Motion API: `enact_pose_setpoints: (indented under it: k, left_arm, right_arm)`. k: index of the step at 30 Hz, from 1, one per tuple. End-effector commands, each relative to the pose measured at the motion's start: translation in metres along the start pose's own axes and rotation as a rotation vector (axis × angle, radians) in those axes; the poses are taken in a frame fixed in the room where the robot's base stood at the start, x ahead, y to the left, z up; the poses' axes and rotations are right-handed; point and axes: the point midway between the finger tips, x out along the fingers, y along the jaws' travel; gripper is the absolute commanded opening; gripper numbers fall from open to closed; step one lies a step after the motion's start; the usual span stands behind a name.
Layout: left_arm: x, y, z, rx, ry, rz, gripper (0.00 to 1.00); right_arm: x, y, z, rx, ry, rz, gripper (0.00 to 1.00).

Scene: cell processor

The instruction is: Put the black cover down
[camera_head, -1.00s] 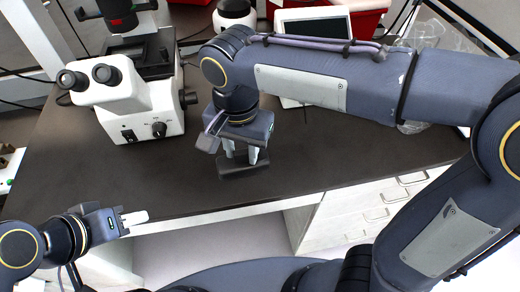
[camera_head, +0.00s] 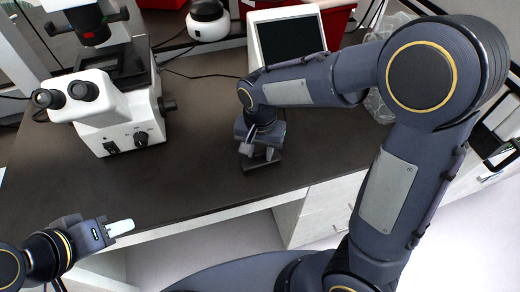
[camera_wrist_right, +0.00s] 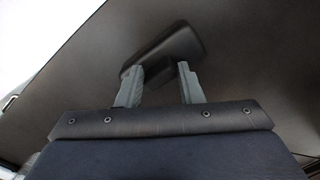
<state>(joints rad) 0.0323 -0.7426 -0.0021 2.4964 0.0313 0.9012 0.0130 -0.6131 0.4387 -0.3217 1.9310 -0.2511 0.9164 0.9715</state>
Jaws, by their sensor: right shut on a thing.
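The black cover (camera_head: 262,164) is a dark elongated piece low over the dark tabletop. My right gripper (camera_head: 261,152) is shut on it from above, near the front of the table. In the right wrist view, the cover (camera_wrist_right: 177,48) sits between and beyond the two grey fingertips (camera_wrist_right: 160,77). I cannot tell whether its underside touches the table. My left gripper (camera_head: 120,228) is at the lower left, off the table's front edge, with nothing visible in it. Its fingers overlap in this view, so their opening is unclear.
A white microscope (camera_head: 120,115) stands at the left of the dark table (camera_head: 190,180). A tablet-like device with a dark screen (camera_head: 291,39) and a white round device (camera_head: 208,20) stand behind. Clear table lies between the microscope and my right gripper.

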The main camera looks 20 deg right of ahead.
Motion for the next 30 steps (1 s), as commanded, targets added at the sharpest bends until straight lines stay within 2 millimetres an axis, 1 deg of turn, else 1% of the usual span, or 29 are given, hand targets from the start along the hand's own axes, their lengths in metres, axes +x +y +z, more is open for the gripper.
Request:
enact_pose_setpoints:
  k: [1,5,6,11,19,22,26,30]
  left_arm:
    - [0.000,0.000,0.000,0.000,0.000,0.000,0.36]
    - [0.001,0.000,0.000,0.000,0.000,0.000,0.36]
    - [0.001,0.000,0.000,0.000,0.000,0.000,0.36]
    - [0.001,0.000,0.000,0.000,0.000,0.000,0.36]
    - [0.000,0.000,0.000,0.000,0.000,0.000,0.36]
    - [0.000,0.000,0.000,0.000,0.000,0.000,0.36]
    - [0.000,0.000,0.000,0.000,0.000,0.000,0.36]
    - [0.001,0.000,0.000,0.000,0.000,0.000,0.36]
  right_arm:
    - [0.004,0.000,0.001,0.000,-0.002,0.001,0.00]
    - [0.004,0.000,0.001,0.000,-0.003,0.002,0.00]
    - [0.005,0.001,0.001,0.000,-0.004,0.002,0.34]
    - [0.004,0.001,0.001,0.001,-0.003,0.002,0.55]
    - [0.003,0.000,0.001,0.001,-0.002,0.001,0.56]
    - [-0.003,0.000,0.000,0.001,-0.001,-0.001,0.56]
    - [-0.023,-0.001,0.000,0.001,0.001,-0.004,0.56]
    - [-0.054,-0.001,0.000,0.001,0.003,-0.006,0.56]
